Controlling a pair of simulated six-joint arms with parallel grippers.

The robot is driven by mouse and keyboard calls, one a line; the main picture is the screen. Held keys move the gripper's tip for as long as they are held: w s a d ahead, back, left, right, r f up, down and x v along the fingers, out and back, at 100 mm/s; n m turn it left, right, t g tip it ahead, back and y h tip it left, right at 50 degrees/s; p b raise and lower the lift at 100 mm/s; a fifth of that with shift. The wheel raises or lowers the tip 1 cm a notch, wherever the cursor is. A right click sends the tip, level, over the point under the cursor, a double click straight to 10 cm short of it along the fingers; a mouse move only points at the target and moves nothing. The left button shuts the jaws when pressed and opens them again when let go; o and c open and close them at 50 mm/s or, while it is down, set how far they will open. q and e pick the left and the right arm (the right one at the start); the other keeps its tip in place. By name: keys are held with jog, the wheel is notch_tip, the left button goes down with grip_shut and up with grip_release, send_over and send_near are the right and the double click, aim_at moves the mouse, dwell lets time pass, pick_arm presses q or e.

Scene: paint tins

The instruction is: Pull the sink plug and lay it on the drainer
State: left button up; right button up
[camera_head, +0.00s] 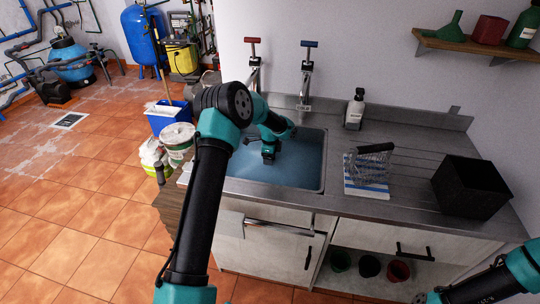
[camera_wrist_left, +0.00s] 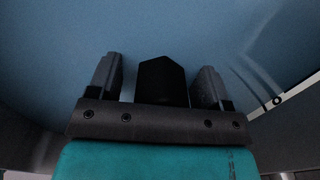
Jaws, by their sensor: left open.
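The sink (camera_head: 318,180) holds bluish water, which fills most of the left wrist view. My left gripper (camera_head: 268,157) is over the sink, pointing down at the water. Its two fingers are apart in the left wrist view (camera_wrist_left: 160,72). A black, pointed shape (camera_wrist_left: 162,82) shows between them; I cannot tell whether it is the plug or part of my gripper. No plug can be made out in the head view, where my arm covers part of the sink. The grooved drainer (camera_head: 415,165) lies right of the sink. My right gripper is out of view.
On the drainer side stand a wire rack (camera_head: 371,160) on a striped cloth (camera_head: 366,189) and a black box (camera_head: 470,187). A soap bottle (camera_head: 354,110) and two taps (camera_head: 305,85) are behind the sink. Bare drainer shows between rack and box.

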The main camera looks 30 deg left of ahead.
pick_arm(q)
jog(key=c, duration=1.1)
jog(key=shift+r, duration=1.55)
jog(key=shift+r, duration=0.15)
jog(key=shift+r, duration=1.9)
